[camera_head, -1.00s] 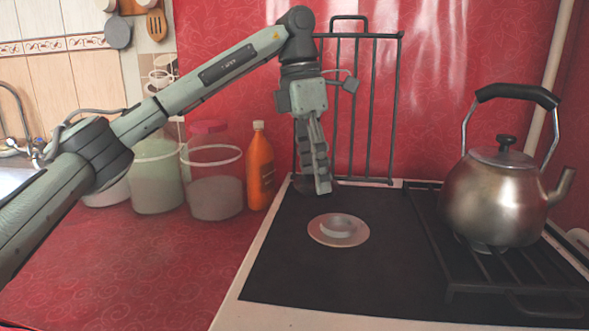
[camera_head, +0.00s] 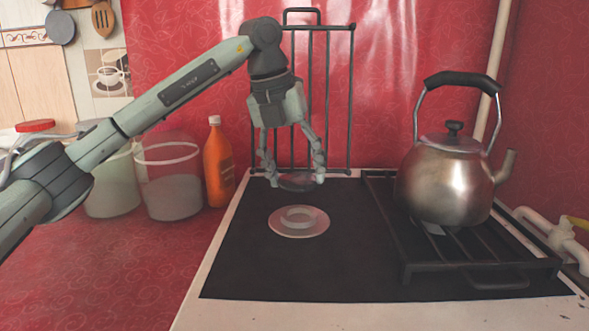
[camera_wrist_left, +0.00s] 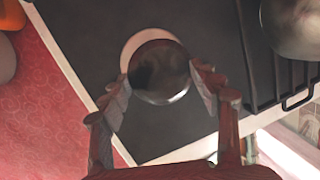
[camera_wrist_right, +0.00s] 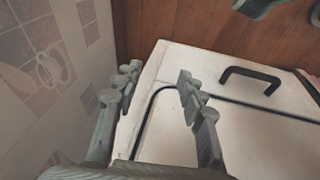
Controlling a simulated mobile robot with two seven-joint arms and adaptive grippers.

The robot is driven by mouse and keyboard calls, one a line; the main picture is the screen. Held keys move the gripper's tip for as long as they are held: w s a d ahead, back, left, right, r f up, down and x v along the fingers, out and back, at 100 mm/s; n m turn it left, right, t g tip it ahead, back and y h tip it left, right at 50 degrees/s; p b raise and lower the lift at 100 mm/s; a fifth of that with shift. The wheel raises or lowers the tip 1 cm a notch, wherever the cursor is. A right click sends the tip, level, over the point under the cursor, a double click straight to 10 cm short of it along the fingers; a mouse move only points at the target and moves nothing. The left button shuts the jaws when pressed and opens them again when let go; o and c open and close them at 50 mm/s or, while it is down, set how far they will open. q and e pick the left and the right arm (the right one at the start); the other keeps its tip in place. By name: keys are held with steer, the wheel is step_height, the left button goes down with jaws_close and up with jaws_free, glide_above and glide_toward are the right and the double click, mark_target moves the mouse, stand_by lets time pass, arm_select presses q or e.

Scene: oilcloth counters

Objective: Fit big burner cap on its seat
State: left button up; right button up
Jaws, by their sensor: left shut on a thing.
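The big burner cap (camera_head: 297,181) is a dark round disc held between the fingertips of my left gripper (camera_head: 294,180). It is above the stove, a little behind the burner seat in the head view. The left wrist view shows the cap (camera_wrist_left: 159,72) between both fingers, covering part of the pale seat. The seat (camera_head: 299,222) is a light round plate with a raised ring on the black stove top. My right gripper (camera_wrist_right: 157,95) shows only in its wrist view, open and empty, by a white front with a black handle.
A steel kettle (camera_head: 449,180) stands on a black grate (camera_head: 480,270) at the right. Another grate (camera_head: 335,100) stands upright behind the stove. An orange bottle (camera_head: 218,163) and jars (camera_head: 171,180) stand at the left. The stove top around the seat is clear.

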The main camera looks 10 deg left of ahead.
arm_select(q)
steer(key=shift+f+b, duration=0.85)
steer(key=shift+f, duration=0.45)
steer(key=shift+f+b, duration=0.85)
steer(key=shift+f, duration=0.45)
arm_select(e)
steer(key=d+v, duration=0.1)
steer(key=v, duration=0.7)
steer(key=shift+w+r, duration=0.2)
steer(key=shift+r, duration=0.05)
steer(key=shift+r, duration=0.2)
arm_select(q)
steer(key=shift+f, duration=0.5)
arm_select(e)
steer(key=shift+f, duration=0.1)
arm_select(q)
steer(key=o, duration=1.9)
